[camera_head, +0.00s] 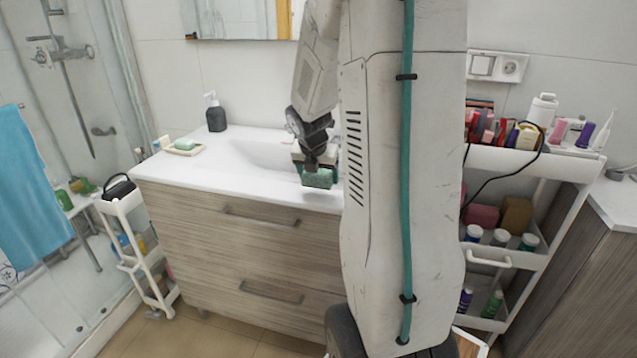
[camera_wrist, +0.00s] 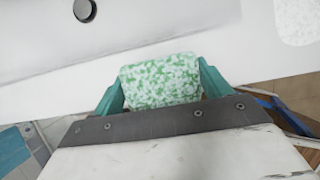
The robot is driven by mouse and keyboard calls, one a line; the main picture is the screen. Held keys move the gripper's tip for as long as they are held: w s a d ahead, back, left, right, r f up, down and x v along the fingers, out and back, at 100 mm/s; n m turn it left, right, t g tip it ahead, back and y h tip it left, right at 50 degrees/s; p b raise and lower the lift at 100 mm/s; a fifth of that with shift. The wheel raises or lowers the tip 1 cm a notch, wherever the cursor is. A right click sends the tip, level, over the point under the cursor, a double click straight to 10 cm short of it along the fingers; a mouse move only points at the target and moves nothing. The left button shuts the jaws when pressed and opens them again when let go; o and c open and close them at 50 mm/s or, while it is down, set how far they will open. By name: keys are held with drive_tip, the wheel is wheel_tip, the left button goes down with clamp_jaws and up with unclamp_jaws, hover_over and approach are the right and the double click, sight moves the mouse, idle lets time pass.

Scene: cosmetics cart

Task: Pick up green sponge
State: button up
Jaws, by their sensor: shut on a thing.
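The green sponge (camera_wrist: 160,82) is a block speckled green and white. My gripper (camera_wrist: 163,90) is shut on it, with one teal finger on each side. In the head view the sponge (camera_head: 317,179) hangs below my gripper (camera_head: 318,168), over the front edge of the white sink counter (camera_head: 232,183). In the wrist view the sponge is between the fingers, with the sink's drain beyond it at the upper left. I cannot tell exactly how high it is above the counter.
A black soap dispenser (camera_head: 216,114) and a dish with green soap (camera_head: 184,146) stand on the counter's left. A white cart (camera_head: 567,163) with cosmetics is at the right, with pink and brown blocks on its middle shelf. A small shelf cart (camera_head: 128,213) stands left.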

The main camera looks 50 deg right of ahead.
drive_tip(key=s+a+r, duration=0.1)
drive_tip(key=s+a, duration=0.9)
drive_tip(key=a, duration=0.2)
drive_tip(key=shift+s, duration=0.15)
